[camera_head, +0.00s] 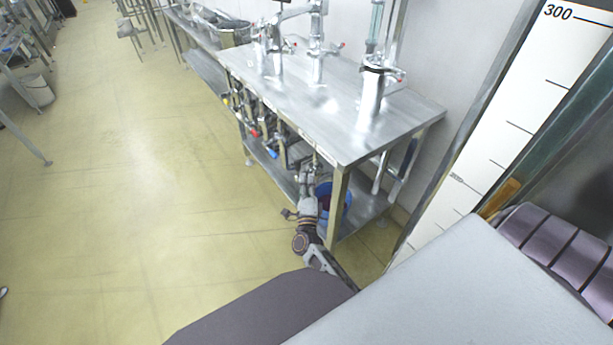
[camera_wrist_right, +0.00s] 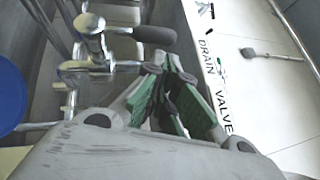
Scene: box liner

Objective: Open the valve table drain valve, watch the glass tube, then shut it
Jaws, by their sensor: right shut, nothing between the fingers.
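The steel valve table (camera_head: 335,125) stands right of centre in the head view. The glass tube (camera_head: 376,22) rises above its right end; I cannot make out a liquid level in it. My right gripper (camera_head: 307,172) is low at the table's front, below the top. In the wrist view the right gripper (camera_wrist_right: 172,80) is shut and empty, its green-padded fingers close together. The drain valve (camera_wrist_right: 92,28) is a metal valve with a grey-gripped lever (camera_wrist_right: 155,35) pointing right, just beyond the fingertips. Contact cannot be told. My left gripper is not in view.
A white strip lettered DRAIN VALVE (camera_wrist_right: 212,90) runs beside the fingers. A blue bucket (camera_head: 345,197) stands on the table's lower shelf, close to my right wrist. Several coloured valve handles line the table's front.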

